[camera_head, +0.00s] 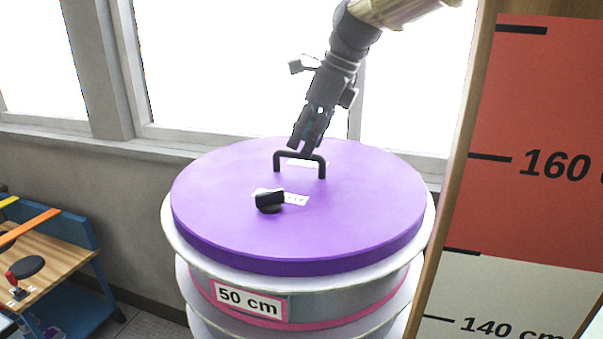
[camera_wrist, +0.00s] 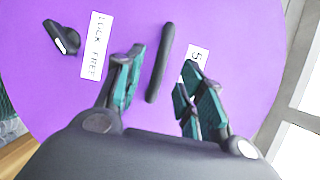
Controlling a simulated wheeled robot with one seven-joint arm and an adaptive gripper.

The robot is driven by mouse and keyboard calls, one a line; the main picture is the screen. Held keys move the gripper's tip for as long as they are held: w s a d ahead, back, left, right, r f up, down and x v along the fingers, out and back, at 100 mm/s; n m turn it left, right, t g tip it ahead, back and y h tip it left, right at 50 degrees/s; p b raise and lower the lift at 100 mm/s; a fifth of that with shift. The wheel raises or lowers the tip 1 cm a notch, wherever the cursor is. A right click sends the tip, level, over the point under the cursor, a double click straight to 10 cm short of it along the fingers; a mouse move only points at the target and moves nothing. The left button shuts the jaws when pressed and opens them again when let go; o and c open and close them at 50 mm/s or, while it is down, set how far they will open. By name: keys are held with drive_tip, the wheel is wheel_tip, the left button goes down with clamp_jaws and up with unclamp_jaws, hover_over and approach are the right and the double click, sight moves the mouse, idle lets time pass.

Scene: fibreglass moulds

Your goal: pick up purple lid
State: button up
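The purple lid (camera_head: 350,222) is a large round disc lying on top of a tall drum-like mould. It fills much of the wrist view (camera_wrist: 240,30). A dark bar handle (camera_head: 300,156) stands up from the lid toward the back. A black knob (camera_head: 269,200) sits nearer the front. My gripper (camera_head: 306,148) is over the handle, pointing down. In the wrist view its teal-padded fingers (camera_wrist: 160,82) are apart, with the handle (camera_wrist: 161,62) between and just beyond their tips. I cannot tell whether the fingers touch it.
The mould (camera_head: 340,305) carries a "50 cm" label. A height board (camera_head: 540,130) stands close at the right. Windows and a wall are behind. A wooden workbench (camera_head: 50,262) with tools is at the lower left. White labels (camera_wrist: 97,45) lie on the lid.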

sight(299, 156)
drive_tip(key=shift+a+f+p, duration=0.4)
drive_tip(key=shift+f+p, duration=0.1)
drive_tip(key=shift+p, duration=0.2)
drive_tip(key=x, duration=0.1)
drive_tip(key=p+x, duration=0.1)
drive_tip(key=shift+w+f, duration=0.15)
drive_tip(key=shift+f, duration=0.3)
drive_tip(key=shift+a+f+p, duration=0.2)
drive_tip(key=shift+f+p, duration=0.15)
drive_tip(key=shift+f, duration=0.15)
drive_tip(key=shift+c, duration=0.3)
clamp_jaws()
drive_tip(key=shift+r, duration=0.1)
